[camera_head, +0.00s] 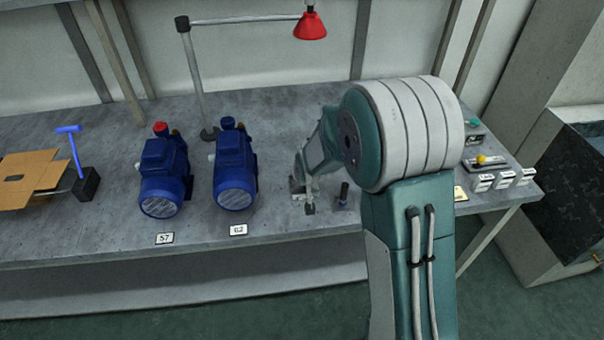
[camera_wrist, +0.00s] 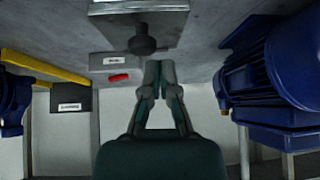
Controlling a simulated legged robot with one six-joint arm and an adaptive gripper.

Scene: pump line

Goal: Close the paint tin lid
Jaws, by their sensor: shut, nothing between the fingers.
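I cannot make out a paint tin or its lid in either view. My gripper (camera_wrist: 159,70) is shut and empty in the wrist view, its fingertips together. Just beside the fingertips in that view is a round black knob (camera_wrist: 142,42) on a grey plate (camera_wrist: 108,7); I cannot tell whether they touch. In the head view my gripper (camera_head: 309,207) is low over the bench, right of the pump marked 62, partly hidden by my arm. A short dark upright post (camera_head: 344,192) stands just right of it.
A red lamp (camera_head: 310,27) hangs above. A control panel (camera_head: 490,168) is at right.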

